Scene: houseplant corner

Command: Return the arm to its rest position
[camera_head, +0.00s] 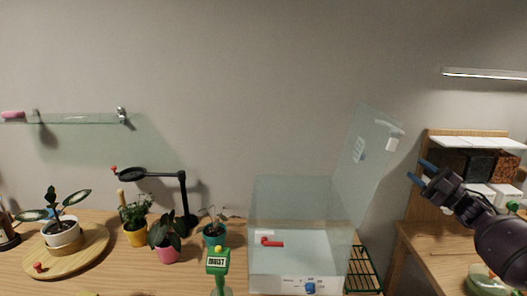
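My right arm (500,235) comes in from the lower right edge, dark and purplish-black. Its gripper (421,171) points up and left, with two blue fingers apart and nothing between them. It is in the air in front of the wall, right of the clear box's raised lid and left of the wooden shelf unit. My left arm and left gripper are not in view.
A clear box (270,270) with its lid (366,150) raised stands on the wooden table. Potted plants, a round wooden board (92,240), a black lamp-like stand (184,195) and a green moisture meter (217,262) are to the left. A shelf unit (437,140) stands beside my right gripper.

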